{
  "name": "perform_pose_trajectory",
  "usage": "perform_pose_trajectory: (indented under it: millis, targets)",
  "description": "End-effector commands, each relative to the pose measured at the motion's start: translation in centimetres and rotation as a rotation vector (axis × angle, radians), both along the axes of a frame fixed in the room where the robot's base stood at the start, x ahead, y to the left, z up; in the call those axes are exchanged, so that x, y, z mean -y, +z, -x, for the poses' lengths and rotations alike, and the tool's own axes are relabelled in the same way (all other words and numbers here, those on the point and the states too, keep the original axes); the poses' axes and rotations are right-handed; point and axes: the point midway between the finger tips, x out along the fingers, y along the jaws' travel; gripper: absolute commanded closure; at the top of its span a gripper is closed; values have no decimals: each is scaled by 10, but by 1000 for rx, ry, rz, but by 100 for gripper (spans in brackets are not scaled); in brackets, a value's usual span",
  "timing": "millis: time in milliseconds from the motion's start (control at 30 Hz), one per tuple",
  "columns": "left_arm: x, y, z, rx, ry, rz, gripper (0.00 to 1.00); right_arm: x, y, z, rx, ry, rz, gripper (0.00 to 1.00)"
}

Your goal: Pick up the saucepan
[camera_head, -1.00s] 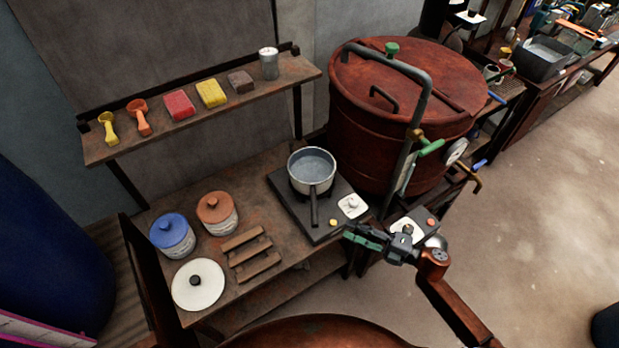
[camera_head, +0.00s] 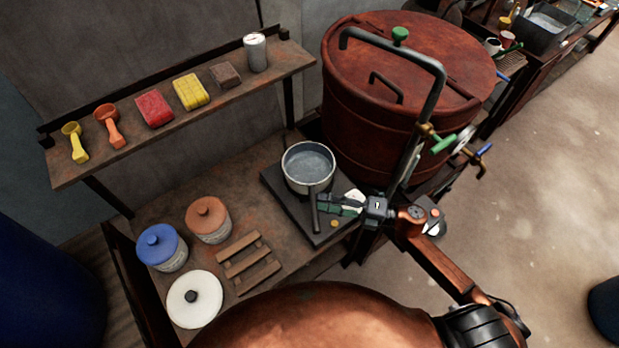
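The grey saucepan (camera_head: 308,168) with a pale rim sits upright on the dark hot plate (camera_head: 274,184) on the bench. Its dark handle (camera_head: 315,215) points toward the bench's front edge. My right gripper (camera_head: 321,204) comes in from the right, with its fingertips right beside the handle. Its two green and dark fingers look slightly apart. I cannot tell whether they touch the handle, and nothing is visibly held. My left gripper is not in view.
A large rusty vat (camera_head: 400,110) with a bent pipe (camera_head: 438,80) stands just right of the saucepan. A shelf (camera_head: 130,150) hangs above.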

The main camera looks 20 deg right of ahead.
Motion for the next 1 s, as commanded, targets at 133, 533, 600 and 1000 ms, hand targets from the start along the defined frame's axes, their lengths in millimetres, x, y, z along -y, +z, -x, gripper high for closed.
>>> perform_pose_trajectory:
  millis: [133,533,600,1000]
  targets:
    - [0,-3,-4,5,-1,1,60,-18,-4,-14,1,0,-3,63]
    - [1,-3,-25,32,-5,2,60,-34,-4,-22,-2,-3,-1,65]
    - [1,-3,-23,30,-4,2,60,-34,-4,-22,-2,-3,-1,70]
    - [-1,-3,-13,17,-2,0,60,-34,-4,-22,-2,-2,-1,97]
